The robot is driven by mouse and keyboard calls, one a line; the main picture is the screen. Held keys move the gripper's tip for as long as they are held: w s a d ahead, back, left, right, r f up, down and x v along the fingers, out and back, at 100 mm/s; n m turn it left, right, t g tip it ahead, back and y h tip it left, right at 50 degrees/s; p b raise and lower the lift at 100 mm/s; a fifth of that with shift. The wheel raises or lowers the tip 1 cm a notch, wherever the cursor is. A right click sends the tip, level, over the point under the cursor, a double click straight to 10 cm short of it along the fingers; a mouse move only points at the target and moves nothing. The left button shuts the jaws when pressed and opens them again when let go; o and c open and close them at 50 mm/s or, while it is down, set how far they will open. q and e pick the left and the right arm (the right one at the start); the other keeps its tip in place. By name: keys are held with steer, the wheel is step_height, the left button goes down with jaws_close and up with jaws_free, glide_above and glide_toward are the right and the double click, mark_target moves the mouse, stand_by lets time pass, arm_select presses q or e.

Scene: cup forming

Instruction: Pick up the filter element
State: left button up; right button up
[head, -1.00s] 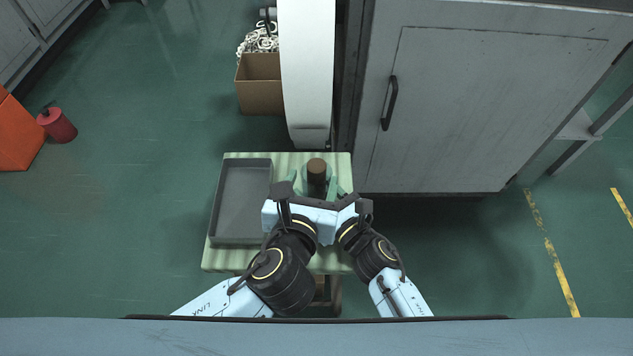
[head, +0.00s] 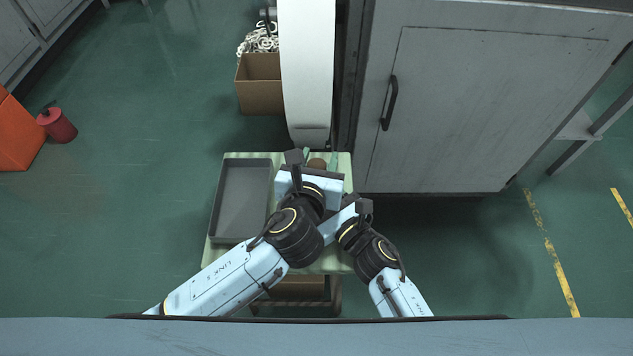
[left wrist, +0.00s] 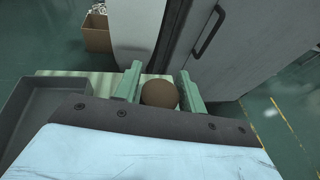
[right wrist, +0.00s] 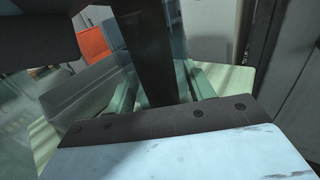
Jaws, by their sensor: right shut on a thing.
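The filter element is a dark upright cylinder with a brown round top (head: 317,163); in the head view it is mostly hidden behind my left gripper (head: 319,158). In the left wrist view its brown top (left wrist: 160,94) sits between the two pale green fingers of my left gripper (left wrist: 160,84), which is open around it. In the right wrist view the element's long dark side (right wrist: 152,55) stands between the green fingers of my right gripper (right wrist: 165,88), shut on it. My right gripper's fingers are hidden in the head view.
A grey empty tray (head: 216,205) lies on the left of the striped pale green table (head: 228,261). A grey cabinet (head: 470,110) stands close at the right. A white machine column (head: 306,70) and a cardboard box (head: 260,98) are behind the table.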

arm_select(q)
jaws_close()
steer(key=shift+r, duration=0.1)
step_height(320, 180, up, 10)
steer(key=shift+f, duration=0.1)
stand_by(0.4)
arm_select(e)
steer(key=o, duration=1.1)
steer(key=v, duration=1.2)
